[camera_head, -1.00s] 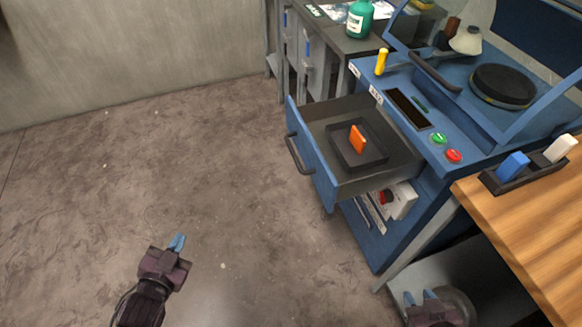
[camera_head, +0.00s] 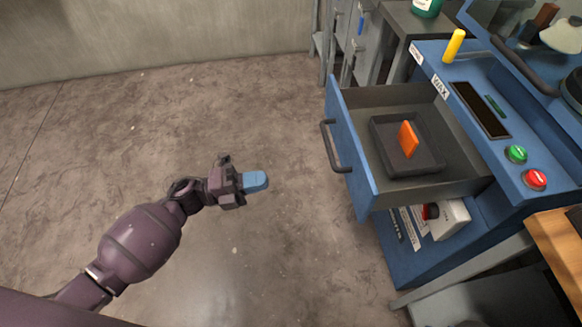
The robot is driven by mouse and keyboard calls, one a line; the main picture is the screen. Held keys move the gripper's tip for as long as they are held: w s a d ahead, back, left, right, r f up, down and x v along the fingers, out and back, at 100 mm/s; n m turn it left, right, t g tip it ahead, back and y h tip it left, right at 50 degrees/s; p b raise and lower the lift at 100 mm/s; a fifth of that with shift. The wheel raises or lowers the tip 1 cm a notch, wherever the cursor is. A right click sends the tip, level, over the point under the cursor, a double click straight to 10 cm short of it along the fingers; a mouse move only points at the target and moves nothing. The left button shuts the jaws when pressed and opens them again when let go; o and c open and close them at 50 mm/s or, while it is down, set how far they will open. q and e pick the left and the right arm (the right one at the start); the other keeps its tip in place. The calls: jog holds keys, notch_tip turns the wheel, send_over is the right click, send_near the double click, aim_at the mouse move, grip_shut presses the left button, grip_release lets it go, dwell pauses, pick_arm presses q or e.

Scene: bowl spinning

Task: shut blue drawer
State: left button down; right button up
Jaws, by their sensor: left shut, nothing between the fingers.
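The blue drawer (camera_head: 347,150) is pulled out of the blue machine, its front facing left with a dark bar handle (camera_head: 334,148). Inside it lies a black tray (camera_head: 390,160) with an orange block (camera_head: 408,139) in it. My left gripper (camera_head: 256,181) is shut and empty. It is left of the drawer front, apart from the handle, with its blue fingertips pointing right toward the drawer. My right gripper is not in view.
The blue machine (camera_head: 440,245) carries a green button (camera_head: 516,154), a red button (camera_head: 535,179) and a yellow stick (camera_head: 454,46). A wooden table (camera_head: 559,250) is at the lower right. The floor (camera_head: 130,130) on the left is clear.

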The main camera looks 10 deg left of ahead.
pick_arm(q)
jog(key=x, duration=1.3)
jog(key=shift+d, duration=0.2)
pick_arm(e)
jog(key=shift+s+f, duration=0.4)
